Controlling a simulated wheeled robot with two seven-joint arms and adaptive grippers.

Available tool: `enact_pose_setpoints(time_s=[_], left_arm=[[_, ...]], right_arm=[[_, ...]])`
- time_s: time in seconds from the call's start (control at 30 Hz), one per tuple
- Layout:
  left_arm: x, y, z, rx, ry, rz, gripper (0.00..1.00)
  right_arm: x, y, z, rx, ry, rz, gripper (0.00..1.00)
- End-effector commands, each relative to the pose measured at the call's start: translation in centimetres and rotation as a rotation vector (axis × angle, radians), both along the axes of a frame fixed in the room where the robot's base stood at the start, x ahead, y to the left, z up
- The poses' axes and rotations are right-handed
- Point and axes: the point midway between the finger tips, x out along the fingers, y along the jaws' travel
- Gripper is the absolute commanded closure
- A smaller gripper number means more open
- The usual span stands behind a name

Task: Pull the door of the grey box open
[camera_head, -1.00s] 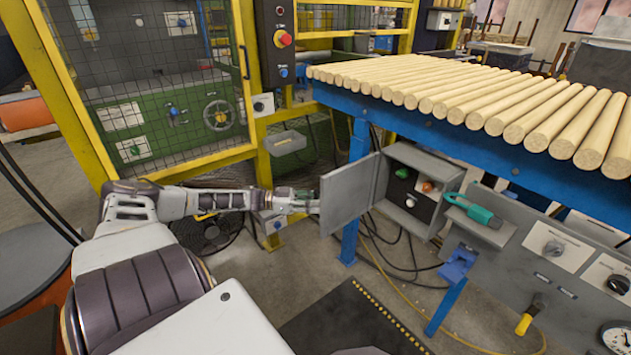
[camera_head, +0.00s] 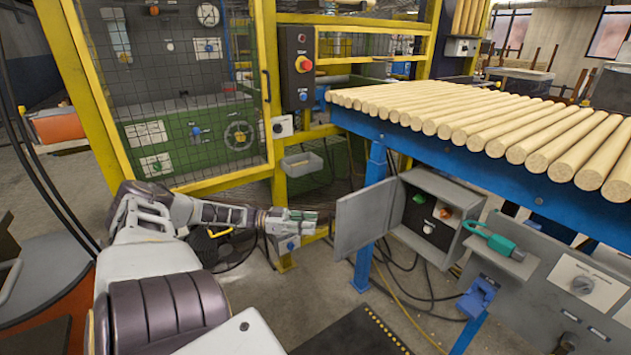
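The grey box (camera_head: 460,187) is fixed below the front of the blue table. Its grey door (camera_head: 365,217) stands wide open, swung out to the left. Inside, a green button (camera_head: 419,198), a red-orange button (camera_head: 446,213) and a white knob (camera_head: 428,229) show on a dark panel. My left gripper (camera_head: 316,222) is just left of the door's free edge, with a small gap between them in the picture. It appears empty; its fingers are too small to tell open from shut. My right gripper is not in view.
Wooden rods (camera_head: 480,118) lie in a row on the blue table (camera_head: 450,158). A teal padlock-like item (camera_head: 493,238) sits right of the box on a grey panel (camera_head: 560,275). A yellow-framed mesh cage (camera_head: 185,100) stands behind my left arm. Cables hang below the box.

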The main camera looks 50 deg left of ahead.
Motion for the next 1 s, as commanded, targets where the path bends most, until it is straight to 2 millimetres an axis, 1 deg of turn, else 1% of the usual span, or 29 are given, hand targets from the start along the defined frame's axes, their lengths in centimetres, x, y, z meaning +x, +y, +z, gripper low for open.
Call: enact_pose_setpoints(time_s=[0.1, 0.4, 0.6, 1.0], left_arm=[[-0.9, 1.0, -0.1, 0.003, 0.003, 0.001, 0.66], [-2.7, 2.8, -0.1, 0.001, 0.003, 0.0, 0.66], [-3.1, 3.2, 0.0, 0.002, 0.001, 0.001, 0.66], [-3.1, 3.2, 0.0, 0.001, 0.001, 0.0, 0.66]], right_arm=[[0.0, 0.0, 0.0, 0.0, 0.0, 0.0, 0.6], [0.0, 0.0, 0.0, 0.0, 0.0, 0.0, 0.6], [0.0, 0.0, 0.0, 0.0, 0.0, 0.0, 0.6], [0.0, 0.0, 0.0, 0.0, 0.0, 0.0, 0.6]])
